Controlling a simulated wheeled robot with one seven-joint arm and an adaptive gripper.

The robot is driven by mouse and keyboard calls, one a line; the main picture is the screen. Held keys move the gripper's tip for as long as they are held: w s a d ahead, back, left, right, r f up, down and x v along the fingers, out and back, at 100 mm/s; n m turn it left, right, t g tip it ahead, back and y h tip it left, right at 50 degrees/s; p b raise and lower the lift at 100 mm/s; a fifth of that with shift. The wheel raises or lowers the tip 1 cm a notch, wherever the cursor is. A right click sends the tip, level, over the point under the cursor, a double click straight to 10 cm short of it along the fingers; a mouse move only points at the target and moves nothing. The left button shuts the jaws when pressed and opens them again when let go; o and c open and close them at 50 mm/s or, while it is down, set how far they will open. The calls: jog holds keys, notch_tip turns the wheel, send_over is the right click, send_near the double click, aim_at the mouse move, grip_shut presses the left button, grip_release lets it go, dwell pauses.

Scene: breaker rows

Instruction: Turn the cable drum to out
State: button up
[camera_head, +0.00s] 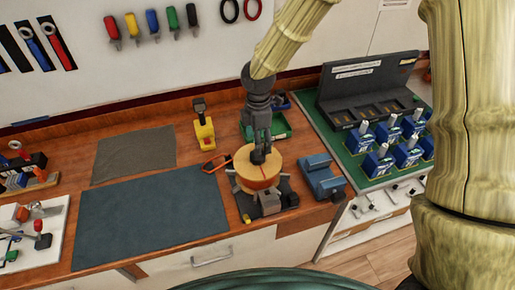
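The cable drum (259,181) is a tan and orange round drum with a pale top and a thin red line on it. It sits on a dark base (270,204) near the bench's front edge. My gripper (259,146) points down over the drum's top, with its dark fingers at a dark part in the middle of the top. The fingers and this dark part blend together, so I cannot tell whether the gripper holds it. I can read no "out" marking on the drum or base.
A blue device (321,177) stands close right of the drum, and a yellow tool (204,131) stands behind left. A green tray (278,125) is behind my gripper. Blue breakers (376,163) stand in rows at right. A dark mat (150,220) lies clear at left.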

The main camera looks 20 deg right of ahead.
notch_tip(320, 180, up, 6)
jog(key=shift+f, duration=0.15)
dwell(0.6)
